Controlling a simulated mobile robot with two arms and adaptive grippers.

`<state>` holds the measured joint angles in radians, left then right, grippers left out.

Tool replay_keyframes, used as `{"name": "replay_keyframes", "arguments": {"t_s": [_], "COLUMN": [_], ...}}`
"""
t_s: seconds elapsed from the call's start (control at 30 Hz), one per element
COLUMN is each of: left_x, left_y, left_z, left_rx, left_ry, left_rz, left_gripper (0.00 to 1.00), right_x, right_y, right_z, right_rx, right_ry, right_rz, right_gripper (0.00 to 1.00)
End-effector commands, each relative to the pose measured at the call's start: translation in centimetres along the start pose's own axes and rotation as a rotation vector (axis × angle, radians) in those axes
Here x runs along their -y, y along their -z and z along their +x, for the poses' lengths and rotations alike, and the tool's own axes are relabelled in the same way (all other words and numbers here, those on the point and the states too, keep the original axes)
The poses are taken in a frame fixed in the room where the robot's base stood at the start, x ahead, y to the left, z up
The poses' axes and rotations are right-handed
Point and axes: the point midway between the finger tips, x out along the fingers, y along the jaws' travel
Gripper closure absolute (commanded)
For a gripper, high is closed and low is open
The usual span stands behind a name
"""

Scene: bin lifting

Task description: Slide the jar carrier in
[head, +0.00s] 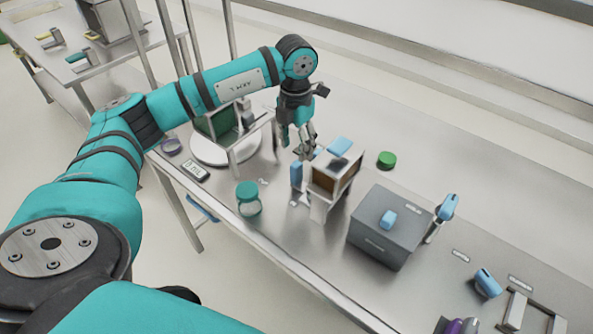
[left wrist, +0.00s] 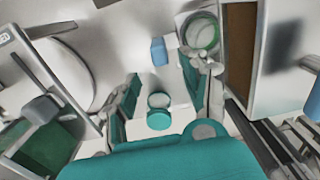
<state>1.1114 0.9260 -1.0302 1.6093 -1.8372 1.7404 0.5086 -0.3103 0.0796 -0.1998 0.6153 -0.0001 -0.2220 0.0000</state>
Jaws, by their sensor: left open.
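My left gripper (head: 306,143) is open above the table, between a round white turntable and a box-like stand. In the left wrist view its teal fingers (left wrist: 162,95) are spread apart. Between them show a pale ring and a teal disc (left wrist: 159,120); I cannot tell whether these lie between the jaws or below. A clear jar with a teal lid (head: 248,198) stands near the table's front edge. The white stand with brown inside walls (head: 321,183) is right of the gripper. I cannot tell for sure which thing is the jar carrier. My right gripper is not in view.
The turntable (head: 200,155) carries a frame with a green panel (head: 222,122). A small blue block (head: 296,173) is beside the stand. A green disc (head: 386,160) lies behind it. A grey box (head: 385,235) and blue-handled tools (head: 487,283) are to the right. The back of the table is clear.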

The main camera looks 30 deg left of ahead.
Motion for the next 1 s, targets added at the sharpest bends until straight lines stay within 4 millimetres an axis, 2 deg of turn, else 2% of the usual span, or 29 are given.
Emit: {"name": "replay_keyframes", "arguments": {"t_s": [0.13,0.3,0.5,0.7,0.93,1.0], "left_x": [0.0,0.0,0.0,0.1,0.0,0.0], "left_y": [0.1,0.1,0.0,0.0,0.0,0.0], "left_z": [3.2,6.8,9.7,10.9,11.0,11.0], "left_rx": [-0.005,-0.004,-0.001,0.001,0.001,0.001], "left_ry": [0.000,0.000,0.000,0.001,0.000,0.000], "left_rz": [0.000,-0.001,0.000,0.001,0.001,0.001], "left_gripper": [0.54,0.54,0.54,0.54,0.54,0.60], "right_x": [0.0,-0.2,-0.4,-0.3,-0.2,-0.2], "right_y": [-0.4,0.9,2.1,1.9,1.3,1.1], "right_z": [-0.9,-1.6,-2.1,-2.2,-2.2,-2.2], "right_rx": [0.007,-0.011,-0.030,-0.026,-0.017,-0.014], "right_ry": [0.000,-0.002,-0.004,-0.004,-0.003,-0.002], "right_rz": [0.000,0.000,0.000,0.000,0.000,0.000], "right_gripper": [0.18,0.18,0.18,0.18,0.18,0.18]}}
